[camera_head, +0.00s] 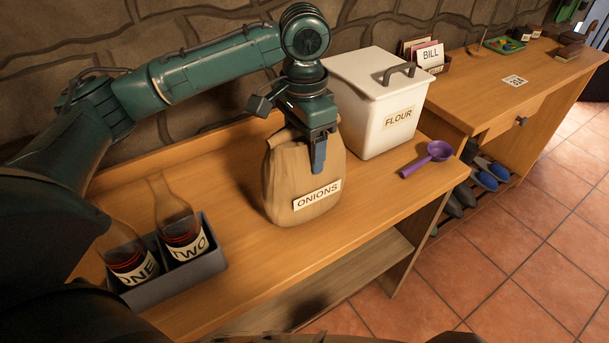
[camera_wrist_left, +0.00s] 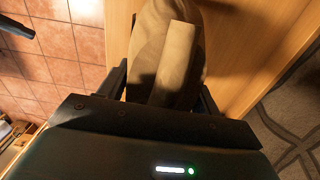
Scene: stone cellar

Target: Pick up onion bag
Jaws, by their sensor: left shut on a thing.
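The onion bag (camera_head: 285,195) is a brown paper bag with a white label reading ONIONS. It stands upright on the wooden counter (camera_head: 250,250) in the head view. My left gripper (camera_head: 317,160) reaches down from above and is shut on the top of the bag. In the left wrist view the bag's folded top (camera_wrist_left: 175,60) lies between the two fingers. One finger shows in front of the bag in the head view; the other is hidden behind it. My right gripper is not in view.
A white flour bin (camera_head: 365,125) stands right behind the bag, with a purple scoop (camera_head: 428,158) in front of it. A grey caddy (camera_head: 175,280) with two bottles is at the left. A second table (camera_head: 520,100) with cards and small things stands at the right.

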